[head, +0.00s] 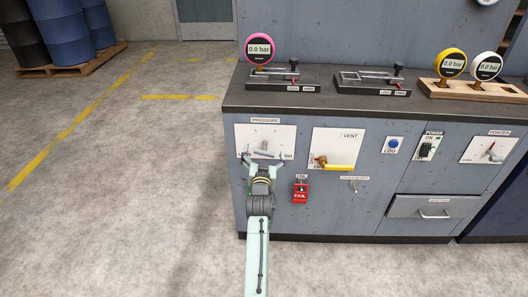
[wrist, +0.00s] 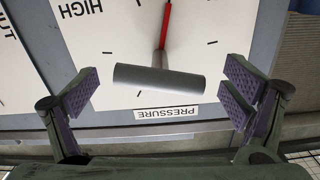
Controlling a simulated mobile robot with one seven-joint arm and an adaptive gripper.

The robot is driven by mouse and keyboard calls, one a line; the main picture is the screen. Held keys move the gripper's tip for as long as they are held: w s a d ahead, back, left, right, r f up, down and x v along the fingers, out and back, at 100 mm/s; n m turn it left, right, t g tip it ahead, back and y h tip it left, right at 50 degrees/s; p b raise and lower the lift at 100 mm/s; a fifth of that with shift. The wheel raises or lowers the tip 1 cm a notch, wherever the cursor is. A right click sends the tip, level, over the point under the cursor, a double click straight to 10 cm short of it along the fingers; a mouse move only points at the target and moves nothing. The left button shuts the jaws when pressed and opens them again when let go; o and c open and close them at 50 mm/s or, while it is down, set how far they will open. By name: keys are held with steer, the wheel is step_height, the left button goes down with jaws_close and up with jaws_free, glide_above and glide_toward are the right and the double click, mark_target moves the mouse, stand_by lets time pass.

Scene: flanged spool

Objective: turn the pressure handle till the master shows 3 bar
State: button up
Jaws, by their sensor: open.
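The pressure handle shows in the wrist view as a grey cylindrical bar (wrist: 160,80) on a white dial plate with a red pointer (wrist: 166,28). The picture is upside down there, with HIGH at upper left. In the head view the pressure plate (head: 270,131) is on the cabinet front. My gripper (head: 262,161) is open in front of it. In the wrist view the fingers (wrist: 160,93) stand on either side of the bar, with gaps at both ends. A pink gauge (head: 259,49), yellow gauge (head: 453,62) and white gauge (head: 487,66) each read 0.0 bar. I cannot tell which is the master.
Right of the pressure plate are a yellow vent lever (head: 340,167), blue LOG button (head: 393,144), power switch (head: 426,150) and pointer dial (head: 489,150). A red FAIL tag (head: 301,192) hangs below. Two clamp fixtures sit on the bench top (head: 325,104).

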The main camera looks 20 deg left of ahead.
steer(key=shift+c, duration=0.6)
steer(key=c, duration=1)
